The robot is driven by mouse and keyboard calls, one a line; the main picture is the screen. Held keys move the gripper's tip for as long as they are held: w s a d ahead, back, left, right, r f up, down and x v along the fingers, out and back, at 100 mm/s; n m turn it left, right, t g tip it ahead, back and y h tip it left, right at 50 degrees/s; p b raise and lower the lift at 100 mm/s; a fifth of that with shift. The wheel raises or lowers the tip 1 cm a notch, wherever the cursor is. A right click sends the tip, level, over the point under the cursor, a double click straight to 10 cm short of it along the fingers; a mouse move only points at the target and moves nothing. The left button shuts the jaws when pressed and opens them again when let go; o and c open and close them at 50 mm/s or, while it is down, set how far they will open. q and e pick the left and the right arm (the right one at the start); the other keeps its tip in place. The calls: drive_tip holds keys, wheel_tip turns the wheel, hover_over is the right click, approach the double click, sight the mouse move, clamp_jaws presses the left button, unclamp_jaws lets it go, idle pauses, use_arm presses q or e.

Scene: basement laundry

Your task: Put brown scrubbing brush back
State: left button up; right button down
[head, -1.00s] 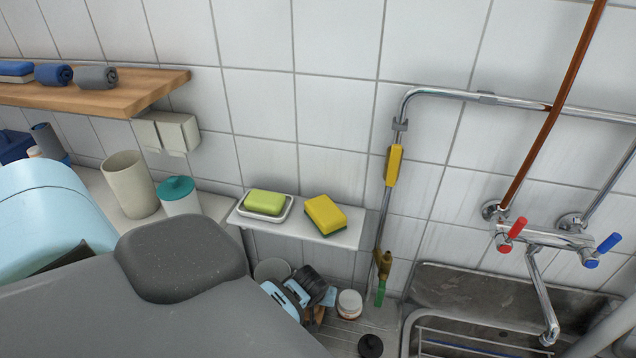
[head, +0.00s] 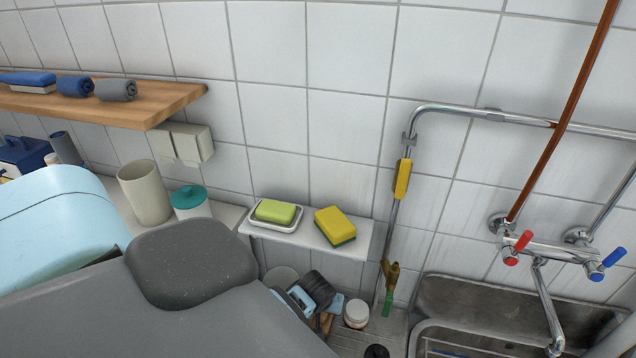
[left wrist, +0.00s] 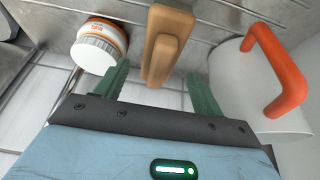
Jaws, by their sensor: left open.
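The brown scrubbing brush (left wrist: 165,45) shows in the left wrist view as a tan block with a raised handle, its near end lying between the fingers of my left gripper (left wrist: 160,86). The green fingers are open, with a visible gap on each side of the brush. In the head view, my left gripper (head: 318,300) is low beside the sink, under the small white shelf, and its fingers are mostly hidden. A small brown patch beside it may be the brush. My right gripper is not in view.
A white jar with an orange label (left wrist: 98,45) stands left of the brush, and a white container with an orange handle (left wrist: 270,80) stands right. Above, the white shelf (head: 285,238) holds a soap dish and a yellow sponge (head: 335,225). A metal sink (head: 465,295) is at right.

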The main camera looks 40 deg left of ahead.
use_arm(q)
drive_tip(key=p+v, duration=0.1)
drive_tip(key=v, duration=0.5)
drive_tip(key=shift+r, duration=0.35)
drive_tip(key=s+d+m+t+h, duration=0.2)
drive_tip(key=s+d+m, duration=0.2)
drive_tip(key=s+d, duration=0.3)
drive_tip(key=s+d+f+m+t+h, duration=0.1)
drive_tip(key=s+d+m+t+h, duration=0.1)
drive_tip(key=s+d, duration=0.6)
drive_tip(key=s+m+t, duration=0.1)
drive_tip(key=s, duration=0.4)
drive_tip(key=shift+s+f+m, duration=0.2)
drive_tip(key=shift+s+m, duration=0.1)
drive_tip(key=shift+m, duration=0.1)
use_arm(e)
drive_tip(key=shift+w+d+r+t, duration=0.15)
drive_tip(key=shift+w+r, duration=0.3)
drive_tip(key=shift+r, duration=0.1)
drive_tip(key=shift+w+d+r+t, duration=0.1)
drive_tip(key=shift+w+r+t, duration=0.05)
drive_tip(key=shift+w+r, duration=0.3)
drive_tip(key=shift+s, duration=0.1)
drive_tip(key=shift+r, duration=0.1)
